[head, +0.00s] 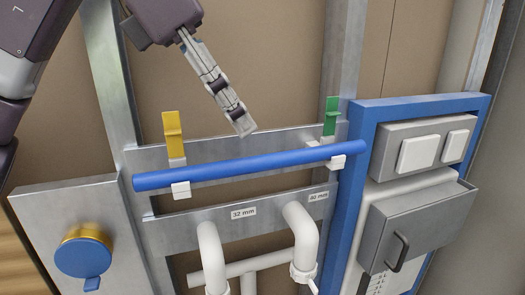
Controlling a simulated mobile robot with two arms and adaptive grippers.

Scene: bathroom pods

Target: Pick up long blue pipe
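The long blue pipe (250,166) lies nearly level across two white clips, a left clip (181,189) and a right clip (338,162), on a grey metal rail. My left gripper (243,128) comes down from the upper left, above the middle of the pipe. Its fingers are seen edge-on, so I cannot tell whether they are open or shut. The fingertips appear a little above the pipe, with nothing visible in them. My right gripper is not in view.
A yellow tab (172,136) and a green tab (331,117) stand up behind the pipe's ends. White pipes (213,258) rise below the rail. A blue-framed panel (367,150) with a grey box (405,225) stands close at right. A blue-capped brass fitting (83,257) is at lower left.

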